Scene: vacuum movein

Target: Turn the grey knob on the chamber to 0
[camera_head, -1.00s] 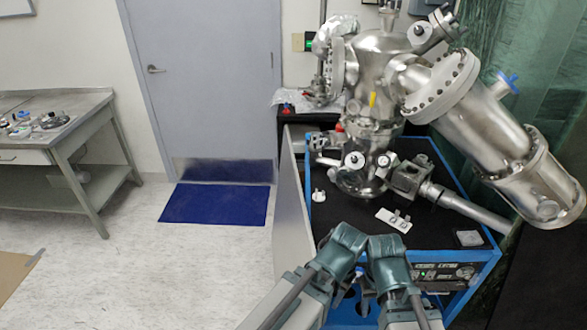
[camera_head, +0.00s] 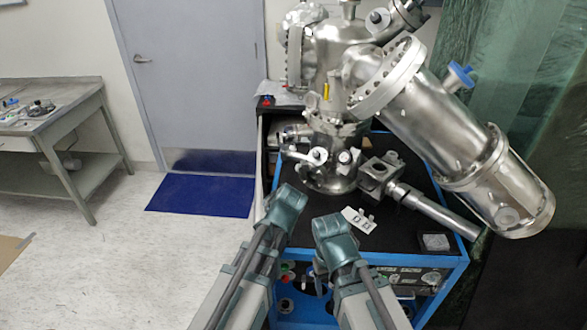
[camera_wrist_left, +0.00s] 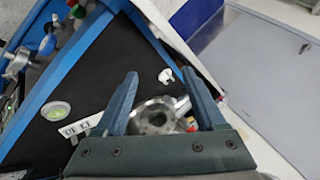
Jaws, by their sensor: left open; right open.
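The steel chamber (camera_head: 345,85) stands on a black-topped cart. Round silver-grey fittings show low on its front, one at the left (camera_head: 318,156) and one at the right (camera_head: 345,157); I cannot tell which is the grey knob, and no 0 mark is readable. My left gripper (camera_head: 288,200) is in front of the cart's left side, apart from the chamber. In the left wrist view it (camera_wrist_left: 158,73) is open and empty, with a round metal part (camera_wrist_left: 154,118) beyond its fingers. My right gripper (camera_head: 334,228) is open near the cart's front edge, touching nothing visible.
A white plate (camera_head: 358,220) and a small grey block (camera_head: 435,242) lie on the black top. The blue frame (camera_head: 458,262) bounds the cart's front. A thick tube (camera_head: 430,125) slants right from the chamber. Open floor lies left, with a blue mat (camera_head: 200,195).

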